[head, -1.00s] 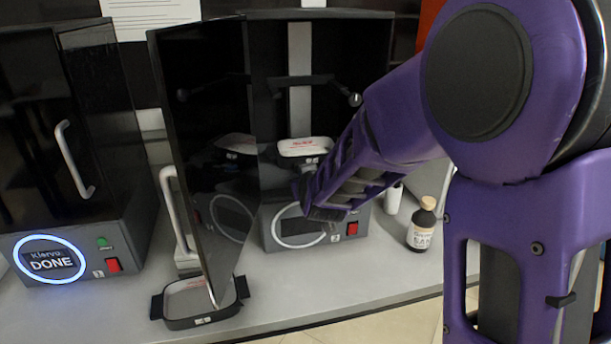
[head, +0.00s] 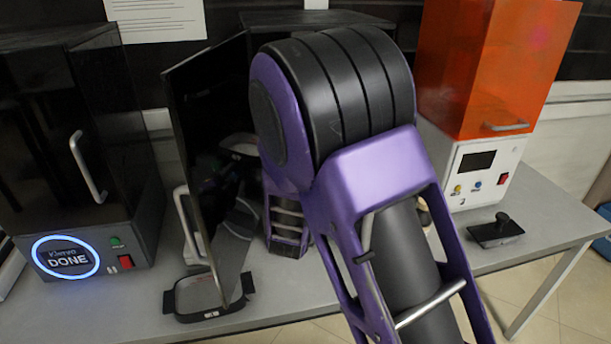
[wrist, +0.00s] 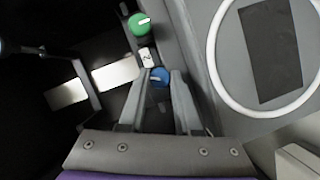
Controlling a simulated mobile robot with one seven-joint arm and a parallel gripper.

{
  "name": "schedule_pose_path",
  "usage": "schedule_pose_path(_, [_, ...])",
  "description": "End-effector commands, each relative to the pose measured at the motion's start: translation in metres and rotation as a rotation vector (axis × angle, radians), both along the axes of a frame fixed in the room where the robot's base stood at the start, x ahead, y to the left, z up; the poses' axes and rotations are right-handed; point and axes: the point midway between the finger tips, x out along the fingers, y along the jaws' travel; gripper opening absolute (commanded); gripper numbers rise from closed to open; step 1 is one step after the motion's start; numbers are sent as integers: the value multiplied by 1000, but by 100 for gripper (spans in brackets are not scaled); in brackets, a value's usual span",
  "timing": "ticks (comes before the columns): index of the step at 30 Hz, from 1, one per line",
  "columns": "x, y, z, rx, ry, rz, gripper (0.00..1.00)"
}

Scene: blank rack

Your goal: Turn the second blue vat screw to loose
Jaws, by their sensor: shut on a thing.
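A blue vat screw (wrist: 159,77) with a pale mark shows in the wrist view, between the fingertips of my gripper (wrist: 157,85). My gripper is shut on this screw. A green knob (wrist: 139,24) with a white mark sits above it in the picture, with a small white label (wrist: 148,58) between the two. In the head view my arm covers most of the opened machine, and the fingertips and screw are hidden.
The machine's dark door (head: 205,160) stands open left of my arm. A shallow black tray (head: 200,297) lies below it on the grey bench. Left is a closed machine (head: 75,240) showing DONE. Right are an orange-covered machine (head: 490,70) and a black handled plate (head: 497,232).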

Motion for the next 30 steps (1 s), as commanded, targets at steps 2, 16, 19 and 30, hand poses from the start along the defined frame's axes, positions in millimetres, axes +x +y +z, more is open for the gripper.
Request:
schedule_pose_path(2, [0,2,1,-64,-20,4,0])
schedule_pose_path(16, [0,1,-1,-307,-92,2,0])
schedule_pose_path(19, [0,1,-1,-326,-97,2,0])
schedule_pose_path(30, [1,1,-1,-342,-102,2,0])
